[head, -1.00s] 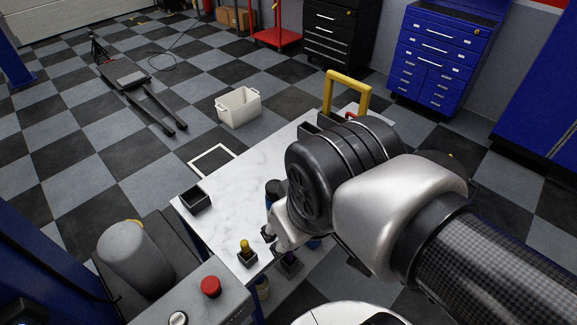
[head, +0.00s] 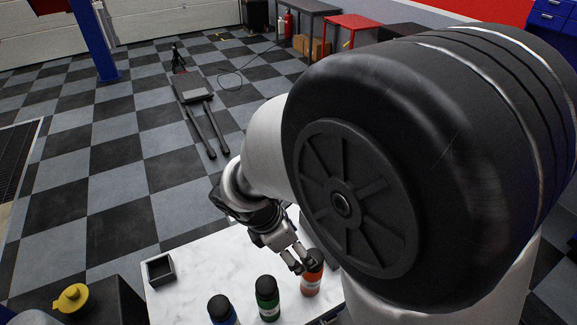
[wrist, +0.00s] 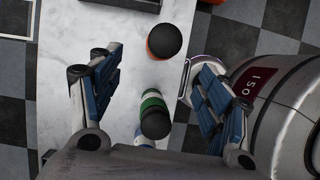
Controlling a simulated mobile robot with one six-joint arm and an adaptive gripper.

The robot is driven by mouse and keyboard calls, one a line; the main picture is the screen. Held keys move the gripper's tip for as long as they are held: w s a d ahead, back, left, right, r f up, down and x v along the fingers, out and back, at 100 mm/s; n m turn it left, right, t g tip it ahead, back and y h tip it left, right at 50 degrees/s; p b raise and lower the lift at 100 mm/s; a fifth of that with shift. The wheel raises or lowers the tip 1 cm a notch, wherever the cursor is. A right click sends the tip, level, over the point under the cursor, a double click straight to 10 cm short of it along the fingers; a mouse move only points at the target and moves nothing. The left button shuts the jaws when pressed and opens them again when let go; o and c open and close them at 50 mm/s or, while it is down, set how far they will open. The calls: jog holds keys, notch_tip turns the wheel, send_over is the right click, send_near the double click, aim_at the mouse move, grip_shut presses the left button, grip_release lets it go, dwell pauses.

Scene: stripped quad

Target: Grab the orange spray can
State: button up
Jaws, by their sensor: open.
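The orange spray can (head: 312,275) with a black cap stands upright on the white marble table, at the right end of a row of cans. In the wrist view the orange can (wrist: 164,42) shows mostly as its dark cap, just past the fingertips and between their lines. My gripper (head: 298,262) is open and empty, its fingers close to the top of the orange can in the head view. Whether they touch it I cannot tell. In the wrist view my gripper (wrist: 152,66) has its two fingers wide apart, with the green can between them nearer the palm.
A green can (head: 267,298) and a blue can (head: 222,312) stand left of the orange one. A small black open box (head: 159,269) sits at the table's left. My large arm link hides the table's right side. Bare marble lies between box and cans.

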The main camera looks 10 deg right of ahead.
aim_at(312, 273)
jog(key=b+x, duration=0.2)
jog(key=x, duration=0.6)
jog(key=shift+f+b, duration=0.15)
jog(key=shift+b, duration=0.15)
jog(key=b+x, duration=0.2)
jog(key=x, duration=0.3)
jog(key=shift+s+d, duration=0.1)
jog(key=shift+d, duration=0.05)
jog(key=shift+c, duration=0.5)
jog(key=c, duration=1.3)
